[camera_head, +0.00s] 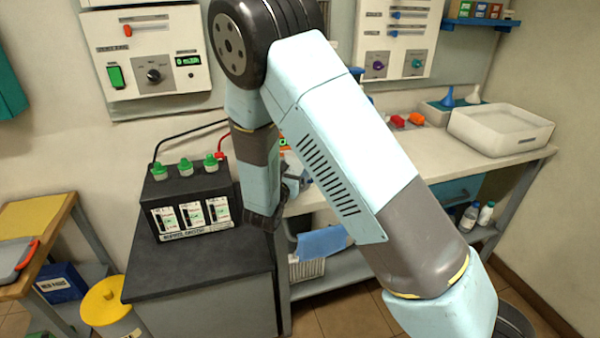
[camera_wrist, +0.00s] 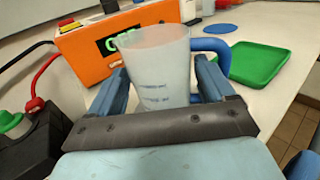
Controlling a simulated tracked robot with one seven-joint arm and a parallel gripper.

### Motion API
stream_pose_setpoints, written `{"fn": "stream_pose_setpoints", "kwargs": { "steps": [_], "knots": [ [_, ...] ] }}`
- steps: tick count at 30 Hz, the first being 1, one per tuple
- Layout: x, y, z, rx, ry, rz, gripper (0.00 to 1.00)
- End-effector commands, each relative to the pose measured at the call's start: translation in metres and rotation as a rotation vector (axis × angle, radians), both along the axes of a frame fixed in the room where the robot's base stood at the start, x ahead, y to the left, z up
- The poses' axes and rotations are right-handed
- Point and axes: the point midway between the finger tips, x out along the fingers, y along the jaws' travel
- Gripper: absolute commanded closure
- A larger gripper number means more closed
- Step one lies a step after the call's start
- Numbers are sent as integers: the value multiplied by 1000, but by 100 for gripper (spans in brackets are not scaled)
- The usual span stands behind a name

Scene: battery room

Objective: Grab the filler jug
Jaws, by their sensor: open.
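The filler jug (camera_wrist: 158,70) shows in the wrist view as a translucent whitish cup with dark markings and a blue handle (camera_wrist: 215,46) on its right. It stands upright on the pale bench. My gripper (camera_wrist: 160,85) is open, with one blue finger on each side of the jug's body. I cannot tell whether either finger touches it. The jug's lower part is hidden behind the gripper's dark front edge. In the head view my arm covers the spot and I cannot make out the jug.
An orange box with a green display (camera_wrist: 82,42) stands behind the jug to the left. A green tray (camera_wrist: 258,62) lies to the right. A black battery (camera_head: 190,190) with green caps and cables stands left of my arm. A white basin (camera_head: 500,130) sits on the bench's right.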

Motion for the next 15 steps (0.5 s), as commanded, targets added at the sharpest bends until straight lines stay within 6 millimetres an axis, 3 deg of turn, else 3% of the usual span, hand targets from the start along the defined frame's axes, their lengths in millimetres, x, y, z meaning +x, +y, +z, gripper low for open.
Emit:
{"fn": "stream_pose_setpoints", "kwargs": {
  "steps": [15],
  "knots": [
    [0,0,0,1,0,-1,62]
  ]
}}
